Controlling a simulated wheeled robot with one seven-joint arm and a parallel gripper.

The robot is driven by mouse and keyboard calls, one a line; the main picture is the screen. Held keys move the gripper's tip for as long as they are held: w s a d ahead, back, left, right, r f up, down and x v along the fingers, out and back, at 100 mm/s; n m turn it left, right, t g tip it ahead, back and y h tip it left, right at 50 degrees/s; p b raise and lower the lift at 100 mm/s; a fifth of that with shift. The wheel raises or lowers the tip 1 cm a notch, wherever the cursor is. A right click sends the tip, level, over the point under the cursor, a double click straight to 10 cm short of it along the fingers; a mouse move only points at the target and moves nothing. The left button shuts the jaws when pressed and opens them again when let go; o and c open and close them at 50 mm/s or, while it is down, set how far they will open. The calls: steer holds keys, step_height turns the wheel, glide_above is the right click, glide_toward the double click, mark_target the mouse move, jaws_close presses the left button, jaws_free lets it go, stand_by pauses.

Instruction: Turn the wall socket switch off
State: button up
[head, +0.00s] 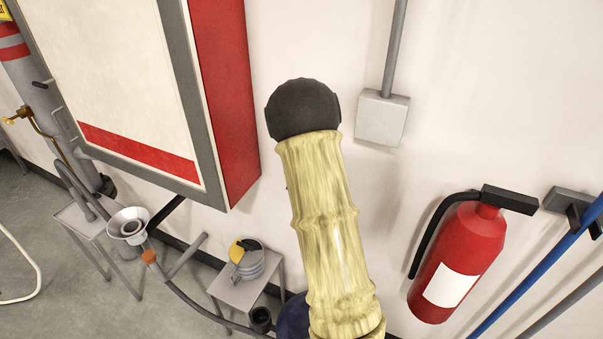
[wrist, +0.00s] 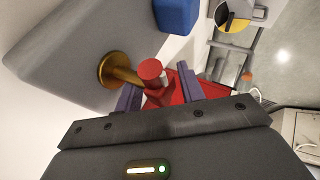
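In the wrist view a grey box (wrist: 75,45) with a blue block-shaped part (wrist: 176,15) on it looks like the wall socket. A brass round base and stem (wrist: 117,71) stands out from it, with a red knob-like part (wrist: 150,70) that looks like its switch. My gripper (wrist: 157,90) has its two purple-grey fingers spread, one on each side of the red part. I cannot tell whether either finger touches it. In the head view my pale yellow arm sleeve and dark wrist cover hide the gripper and the red part.
In the head view a grey wall box (head: 382,118) with a conduit is right of my arm. A red fire extinguisher (head: 460,260) hangs lower right. A red-framed cabinet (head: 135,90) juts out at left. Small stands (head: 245,290) are below. Wall above my arm is clear.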

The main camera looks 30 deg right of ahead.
steer(key=p+v, duration=0.2)
steer(key=v, duration=1.5)
steer(key=shift+p, duration=0.3)
steer(key=s+a+f+m+g+y+b, duration=0.1)
steer(key=s+a+f+m+g+b, duration=0.1)
steer(key=s+a+f+m, duration=0.2)
steer(key=s+a+f+m+g+b, duration=0.3)
steer(key=s+a+f+m, duration=0.2)
steer(key=s+a, duration=0.6)
steer(key=shift+s+a+y, duration=0.2)
steer(key=shift+s+y, duration=0.2)
steer(key=shift+s, duration=0.6)
